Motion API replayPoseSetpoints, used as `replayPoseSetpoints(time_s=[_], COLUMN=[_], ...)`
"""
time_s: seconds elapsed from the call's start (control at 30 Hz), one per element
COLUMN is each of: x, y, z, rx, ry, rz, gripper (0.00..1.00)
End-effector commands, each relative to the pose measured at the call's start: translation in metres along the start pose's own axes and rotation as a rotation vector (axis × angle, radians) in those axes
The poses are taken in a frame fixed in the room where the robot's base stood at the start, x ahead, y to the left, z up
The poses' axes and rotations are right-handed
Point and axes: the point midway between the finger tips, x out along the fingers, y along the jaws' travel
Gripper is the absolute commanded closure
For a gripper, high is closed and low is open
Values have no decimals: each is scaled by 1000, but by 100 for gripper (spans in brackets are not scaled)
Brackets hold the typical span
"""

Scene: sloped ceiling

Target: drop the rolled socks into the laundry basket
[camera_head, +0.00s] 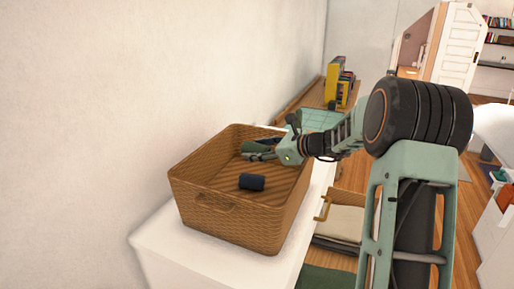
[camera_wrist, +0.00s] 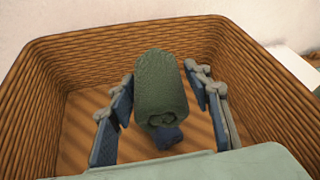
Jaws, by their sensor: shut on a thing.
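The laundry basket (camera_head: 232,222) is a brown woven box on a white surface in the head view. Its walls (camera_wrist: 45,85) surround the scene in the wrist view. My gripper (camera_head: 262,154) reaches in over the basket's right side. It is shut on a dark green sock roll (camera_head: 255,145), which also shows between the fingers in the wrist view (camera_wrist: 160,88). A navy sock roll (camera_head: 252,182) lies on the basket floor; part of it shows beyond the green roll in the wrist view (camera_wrist: 167,137). The exact gap between the green roll and the floor is unclear.
The white surface (camera_head: 165,255) has free room in front of the basket. A wall rises behind and left. A lower wooden-handled bin (camera_head: 340,218) with folded cloth is on the right.

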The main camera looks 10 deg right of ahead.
Motion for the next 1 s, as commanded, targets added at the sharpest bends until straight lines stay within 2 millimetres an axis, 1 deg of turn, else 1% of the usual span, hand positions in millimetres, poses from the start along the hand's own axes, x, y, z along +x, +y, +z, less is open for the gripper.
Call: replayPoseSetpoints(time_s=[0.23,0.27,0.43,0.77,0.87,1.0], x=[0,0,0,-2,-12,-38], y=[0,0,0,0,0,-1], z=[-1,-1,-1,-1,-1,-2], rx=[0,0,0,0,0,0], ry=[0,0,0,0,0,2], rz=[0,0,0,-1,-2,-4], gripper=[77,54,35,34,34,34])
